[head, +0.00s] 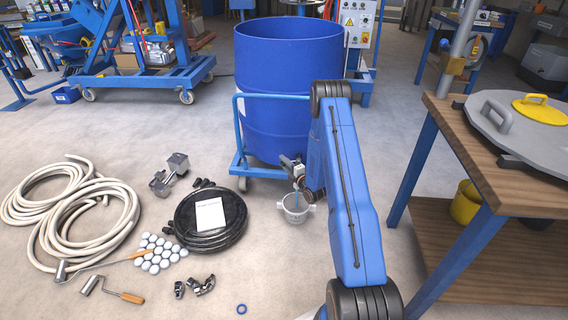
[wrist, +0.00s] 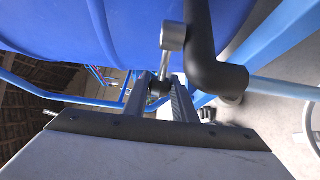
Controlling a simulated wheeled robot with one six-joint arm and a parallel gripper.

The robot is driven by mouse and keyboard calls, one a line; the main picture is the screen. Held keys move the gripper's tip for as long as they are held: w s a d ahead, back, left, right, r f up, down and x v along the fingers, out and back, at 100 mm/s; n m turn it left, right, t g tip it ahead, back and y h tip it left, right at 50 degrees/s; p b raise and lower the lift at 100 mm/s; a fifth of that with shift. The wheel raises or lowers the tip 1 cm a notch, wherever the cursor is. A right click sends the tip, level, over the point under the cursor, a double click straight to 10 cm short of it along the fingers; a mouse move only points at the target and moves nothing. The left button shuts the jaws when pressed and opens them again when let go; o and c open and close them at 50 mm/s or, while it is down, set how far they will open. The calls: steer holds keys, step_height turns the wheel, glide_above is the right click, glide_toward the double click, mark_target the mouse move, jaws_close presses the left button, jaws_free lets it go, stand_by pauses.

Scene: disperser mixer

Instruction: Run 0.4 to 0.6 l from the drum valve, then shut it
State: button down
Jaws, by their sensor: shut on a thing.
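The blue drum (head: 285,80) stands on a blue wheeled trolley (head: 240,158), its valve (head: 291,165) low at the front. In the wrist view, the valve has a black elbow spout (wrist: 212,72) and a silver lever (wrist: 171,45) with a dark end. A light blue stream (wrist: 283,88) runs from the spout; it also shows in the head view (head: 296,188), falling into a small grey vessel (head: 296,215) with side lugs. The level inside cannot be read. My gripper (wrist: 164,90) is shut on the lever's dark end. In the head view my arm hides the gripper's jaws.
A black coiled hose (head: 183,236) with a white sheet on it, pale hoses (head: 45,235), white caps (head: 152,255) and hand tools lie on the floor to the left. A wooden-topped bench (head: 450,135) with a grey lid (head: 505,125) stands close on the right.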

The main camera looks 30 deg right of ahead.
steer(key=c, duration=1.5)
jaws_free()
steer(key=shift+o, duration=0.2)
steer(key=shift+s, duration=0.15)
steer(key=s+d, duration=0.1)
steer(key=s, duration=1.6)
steer(key=shift+d, duration=0.4)
